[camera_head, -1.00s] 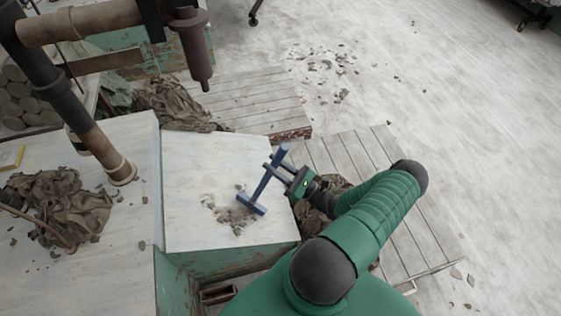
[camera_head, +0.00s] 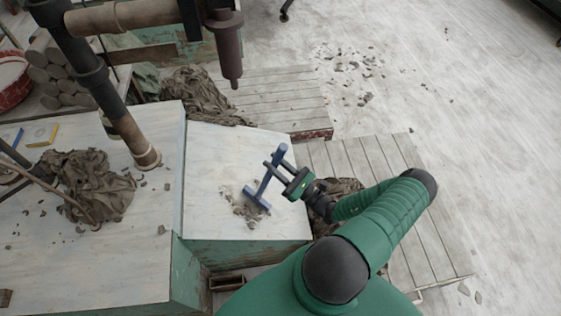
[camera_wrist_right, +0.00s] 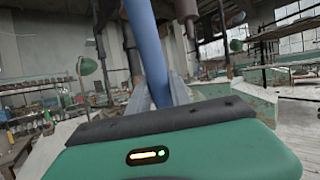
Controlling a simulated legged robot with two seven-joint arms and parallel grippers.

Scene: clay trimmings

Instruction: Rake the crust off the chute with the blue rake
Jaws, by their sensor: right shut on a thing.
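The blue rake (camera_head: 268,173) is in my right gripper (camera_head: 278,168), which is shut on its handle. The rake's handle also shows upright between the fingers in the right wrist view (camera_wrist_right: 150,50). Its crossbar head is low, at the right edge of the grey-brown crust crumbs (camera_head: 243,208); whether it touches the surface I cannot tell. The crust lies in a broken patch on the pale chute (camera_head: 215,165), near its middle and lower right. My left gripper is not in view.
A bench (camera_head: 90,255) adjoins the chute on the left, with a crumpled dark cloth (camera_head: 88,185) and a pipe (camera_head: 130,135) standing on it. Another cloth (camera_head: 200,95) lies behind the chute. Wooden pallets (camera_head: 270,95) stand behind and right. Scattered crumbs (camera_head: 350,70) lie on the floor.

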